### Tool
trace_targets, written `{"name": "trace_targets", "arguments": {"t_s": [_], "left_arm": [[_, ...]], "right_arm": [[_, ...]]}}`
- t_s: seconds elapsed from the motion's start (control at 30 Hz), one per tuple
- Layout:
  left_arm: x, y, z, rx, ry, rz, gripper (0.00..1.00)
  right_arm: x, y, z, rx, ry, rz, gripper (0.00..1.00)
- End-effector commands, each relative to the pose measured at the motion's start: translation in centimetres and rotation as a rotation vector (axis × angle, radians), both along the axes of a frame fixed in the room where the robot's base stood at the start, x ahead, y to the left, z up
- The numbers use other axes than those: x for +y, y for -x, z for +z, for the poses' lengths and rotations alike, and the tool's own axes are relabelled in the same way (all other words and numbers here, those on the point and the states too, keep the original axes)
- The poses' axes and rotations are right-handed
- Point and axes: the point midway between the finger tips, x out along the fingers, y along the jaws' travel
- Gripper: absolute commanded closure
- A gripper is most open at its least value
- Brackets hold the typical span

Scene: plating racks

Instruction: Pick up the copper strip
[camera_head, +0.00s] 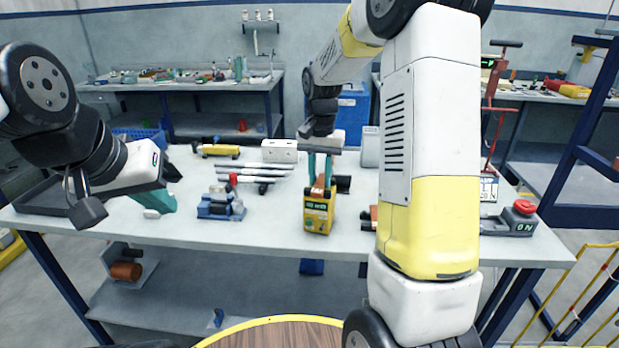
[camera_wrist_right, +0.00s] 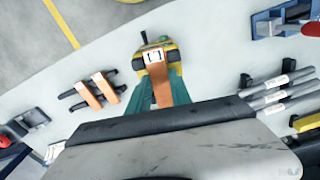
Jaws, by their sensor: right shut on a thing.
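My right gripper (camera_head: 320,168) has teal fingers and is shut on a copper strip (camera_head: 318,184). The strip stands between the fingers, right at the yellow meter box (camera_head: 319,213) with a green display. In the right wrist view the gripper (camera_wrist_right: 158,90) holds the strip (camera_wrist_right: 160,84), and a white label shows at its far end over the yellow box (camera_wrist_right: 174,52). I cannot tell whether the strip touches the box. Two more copper strips (camera_wrist_right: 85,95) lie on black holders to the left in the wrist view. My left gripper (camera_head: 160,204) is low over the table's left part; its finger gap is unclear.
A blue vise-like fixture (camera_head: 220,206) stands left of the meter. Grey rods (camera_head: 255,172) and a white block (camera_head: 279,150) lie behind. A red button box (camera_head: 522,215) is at the right end.

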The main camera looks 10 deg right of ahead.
Motion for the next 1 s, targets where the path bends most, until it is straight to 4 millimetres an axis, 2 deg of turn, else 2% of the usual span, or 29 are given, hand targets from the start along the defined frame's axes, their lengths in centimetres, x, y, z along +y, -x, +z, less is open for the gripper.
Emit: {"name": "trace_targets", "arguments": {"t_s": [0.27,0.57,1.0], "left_arm": [[0.0,0.0,0.0,0.0,0.0,0.0,1.0],[0.0,0.0,0.0,0.0,0.0,0.0,1.0],[0.0,0.0,0.0,0.0,0.0,0.0,1.0]], "right_arm": [[0.0,-0.1,0.5,-0.004,-0.001,0.0,1.0],[0.1,0.0,3.9,-0.003,-0.002,0.0,1.0],[3.9,10.6,4.7,-0.003,-0.001,0.005,1.0]]}}
